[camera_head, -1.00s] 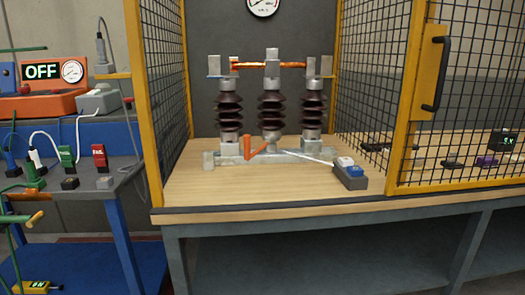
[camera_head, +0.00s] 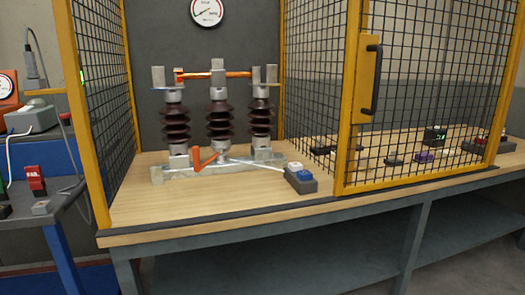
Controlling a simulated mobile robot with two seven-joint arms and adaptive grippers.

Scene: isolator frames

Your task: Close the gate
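The gate (camera_head: 351,120) is a yellow-framed panel of black mesh with a dark vertical handle (camera_head: 374,80) on a yellow plate near its left edge. It stands at the right of the cage front. The left part of the cage front is open, so the isolator (camera_head: 219,125) shows unobstructed. The isolator has three dark ribbed insulators with an orange bar across their tops. Neither of my grippers shows in the head view.
The wooden bench top (camera_head: 140,205) has a dark front edge. A grey box with white and blue buttons (camera_head: 301,178) sits near the opening. Several small items lie behind the gate mesh. A side table (camera_head: 60,205) with a red device (camera_head: 36,180) stands at the left.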

